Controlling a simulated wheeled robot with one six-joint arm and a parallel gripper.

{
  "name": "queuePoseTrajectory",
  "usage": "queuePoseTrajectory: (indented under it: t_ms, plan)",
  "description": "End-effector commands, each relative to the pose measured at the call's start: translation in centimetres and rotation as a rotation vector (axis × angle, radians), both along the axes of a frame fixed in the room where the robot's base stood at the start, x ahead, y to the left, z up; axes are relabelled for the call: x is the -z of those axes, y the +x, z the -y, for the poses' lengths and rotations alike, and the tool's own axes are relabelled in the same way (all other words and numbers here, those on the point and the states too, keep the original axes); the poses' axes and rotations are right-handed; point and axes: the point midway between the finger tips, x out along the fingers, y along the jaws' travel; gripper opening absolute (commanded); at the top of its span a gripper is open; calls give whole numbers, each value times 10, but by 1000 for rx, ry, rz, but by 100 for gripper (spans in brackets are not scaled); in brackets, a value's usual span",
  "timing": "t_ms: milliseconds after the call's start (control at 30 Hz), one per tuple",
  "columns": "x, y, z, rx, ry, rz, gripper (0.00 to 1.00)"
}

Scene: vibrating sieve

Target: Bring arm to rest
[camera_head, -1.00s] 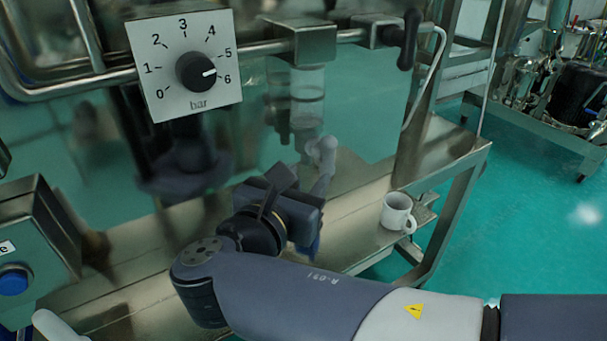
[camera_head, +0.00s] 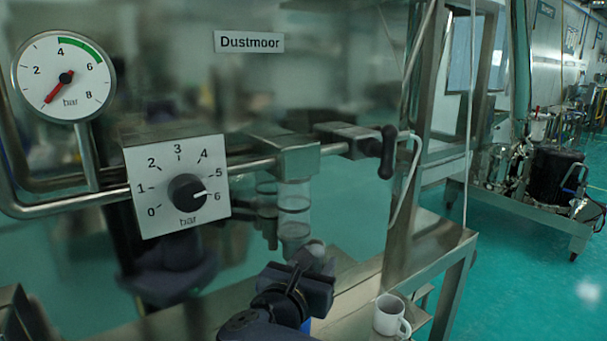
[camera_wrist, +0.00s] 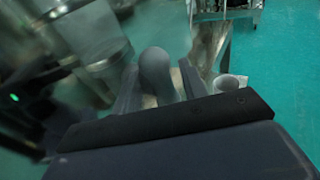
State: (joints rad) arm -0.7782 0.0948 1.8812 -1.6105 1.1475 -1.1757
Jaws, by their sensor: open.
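My gripper (camera_head: 315,258) is at the bottom centre of the head view, below the clear filter bowl. In the wrist view its two fingers (camera_wrist: 158,88) stand apart, with a grey rounded knob (camera_wrist: 155,68) showing between them; I cannot tell whether they touch it. My arm runs out of the bottom of the head view. The white regulator dial (camera_head: 180,187) has a black knob pointing close to 6 bar. The round pressure gauge (camera_head: 64,77) has its red needle pointing low left, near the bottom of its scale.
A white mug (camera_head: 390,315) stands on the steel bench to the right of my gripper, and also shows in the wrist view (camera_wrist: 230,82). A black-handled valve (camera_head: 386,150) sits on the pipe above. Open green floor (camera_head: 520,270) lies at the right.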

Motion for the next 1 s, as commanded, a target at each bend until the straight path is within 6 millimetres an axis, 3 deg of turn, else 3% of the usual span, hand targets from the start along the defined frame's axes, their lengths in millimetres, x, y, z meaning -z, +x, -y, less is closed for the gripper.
queuePoseTrajectory:
  t_ms: [100, 833, 1000]
  plan:
    - [1, 11, 6, 3, 0, -1, 41]
    - [-3, 8, 3, -1, 3, -1, 41]
    - [-1, -15, -7, -5, 4, 2, 41]
